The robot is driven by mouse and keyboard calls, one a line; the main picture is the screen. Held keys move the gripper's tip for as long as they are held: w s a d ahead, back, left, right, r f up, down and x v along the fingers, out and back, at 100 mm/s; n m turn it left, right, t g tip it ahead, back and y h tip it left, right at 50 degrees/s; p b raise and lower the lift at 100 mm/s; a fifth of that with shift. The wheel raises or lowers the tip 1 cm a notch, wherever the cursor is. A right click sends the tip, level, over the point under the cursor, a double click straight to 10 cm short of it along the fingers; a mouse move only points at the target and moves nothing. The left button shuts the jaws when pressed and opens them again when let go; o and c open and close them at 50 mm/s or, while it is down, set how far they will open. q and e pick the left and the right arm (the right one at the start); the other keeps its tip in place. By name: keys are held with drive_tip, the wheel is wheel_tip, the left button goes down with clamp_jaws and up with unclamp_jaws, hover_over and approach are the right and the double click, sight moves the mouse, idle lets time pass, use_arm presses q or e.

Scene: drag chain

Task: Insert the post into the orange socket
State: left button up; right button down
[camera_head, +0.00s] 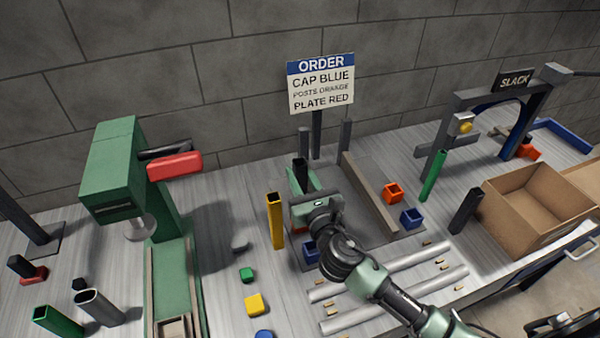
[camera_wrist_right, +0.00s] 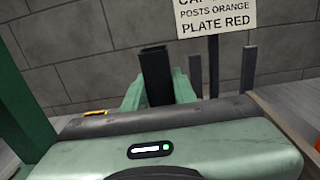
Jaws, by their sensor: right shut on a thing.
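My right gripper (camera_head: 301,178) reaches toward the back of the table and is shut on a dark post (camera_head: 300,165). The post stands roughly upright between the fingers; its hollow top sticks out above them. The right wrist view shows the post (camera_wrist_right: 156,75) between the green fingers (camera_wrist_right: 158,95), its lower end hidden by the gripper body. An orange square socket (camera_head: 393,192) sits to the right of the gripper, apart from the post. Blue square sockets stand to its lower right (camera_head: 411,218) and below the gripper (camera_head: 311,253). My left gripper is not in view.
A yellow post (camera_head: 275,222) stands close left of the gripper. Behind is a sign (camera_head: 321,84) reading cap blue, posts orange, plate red. A low brown rail (camera_head: 370,195) runs between gripper and orange socket. A green press (camera_head: 130,170) and cardboard box (camera_head: 535,210) flank the area.

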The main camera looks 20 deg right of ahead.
drive_tip(key=shift+f+b, duration=0.5)
drive_tip(key=shift+f, duration=0.5)
drive_tip(key=shift+r+p, duration=0.1)
drive_tip(key=shift+p, duration=0.45)
idle(0.9)
drive_tip(key=shift+f+b, duration=2.25)
drive_tip(key=shift+f, duration=0.5)
drive_tip(key=c, duration=1.1)
unclamp_jaws()
drive_tip(key=shift+o, duration=0.2)
drive_tip(key=shift+s, duration=0.1)
drive_tip(key=s+b, duration=0.1)
drive_tip(key=s, duration=0.6)
drive_tip(key=shift+s+d, duration=0.15)
drive_tip(key=shift+s, duration=0.2)
